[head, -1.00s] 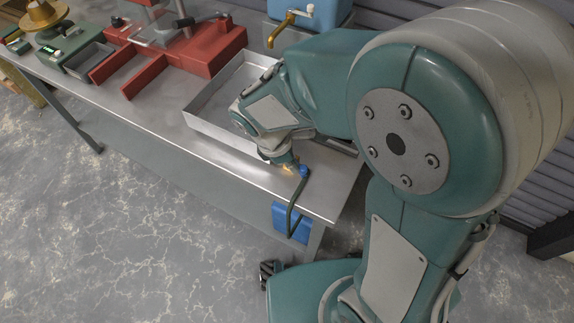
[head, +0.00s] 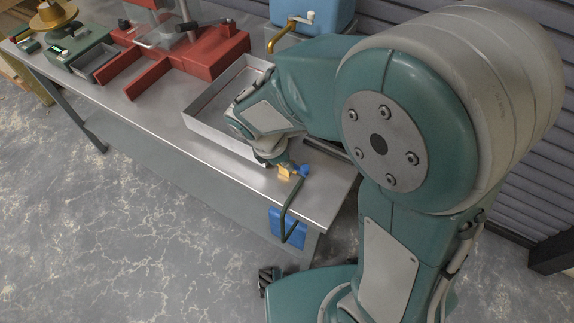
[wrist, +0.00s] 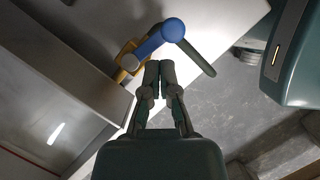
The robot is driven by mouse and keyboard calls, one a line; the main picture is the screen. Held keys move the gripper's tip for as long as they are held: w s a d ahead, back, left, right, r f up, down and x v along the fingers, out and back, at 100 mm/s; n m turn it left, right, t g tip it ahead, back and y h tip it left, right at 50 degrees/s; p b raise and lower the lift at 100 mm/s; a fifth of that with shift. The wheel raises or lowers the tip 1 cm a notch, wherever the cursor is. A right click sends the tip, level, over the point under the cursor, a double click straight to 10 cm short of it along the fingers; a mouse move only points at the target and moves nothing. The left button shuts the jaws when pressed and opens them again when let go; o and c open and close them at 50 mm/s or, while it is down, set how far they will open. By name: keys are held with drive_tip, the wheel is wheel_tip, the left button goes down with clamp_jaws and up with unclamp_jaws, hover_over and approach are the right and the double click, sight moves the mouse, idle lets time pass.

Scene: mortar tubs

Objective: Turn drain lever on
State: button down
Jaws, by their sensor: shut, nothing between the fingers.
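The drain lever is a blue handle (wrist: 160,37) with a round end, joined to a yellow valve body (wrist: 127,62) at the tray's edge. In the head view the blue lever (head: 304,171) and yellow valve (head: 286,172) sit near the table's front right corner. In the head view my wrist hides the fingertips.
A shallow metal tray (head: 197,122) lies left of my wrist. A red stand (head: 205,55) and a green scale (head: 80,50) are farther left. A blue tank (head: 315,12) with a brass tap stands behind. A blue container (head: 287,228) is below the table's front edge.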

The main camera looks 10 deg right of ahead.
drive_tip(key=v, duration=1)
drive_tip(key=shift+s, duration=0.2)
idle(0.3)
drive_tip(key=s+d+r+m+t+y, duration=0.2)
drive_tip(key=s+d+r+m, duration=0.2)
drive_tip(key=m, duration=0.5)
drive_tip(key=s+d+r+m+t+y, duration=0.2)
drive_tip(key=s+d+m, duration=0.4)
drive_tip(key=d+m, duration=0.3)
drive_tip(key=shift+s+r+m+t, duration=0.25)
drive_tip(key=shift+r+m+t, duration=0.25)
drive_tip(key=shift+r+m, duration=0.35)
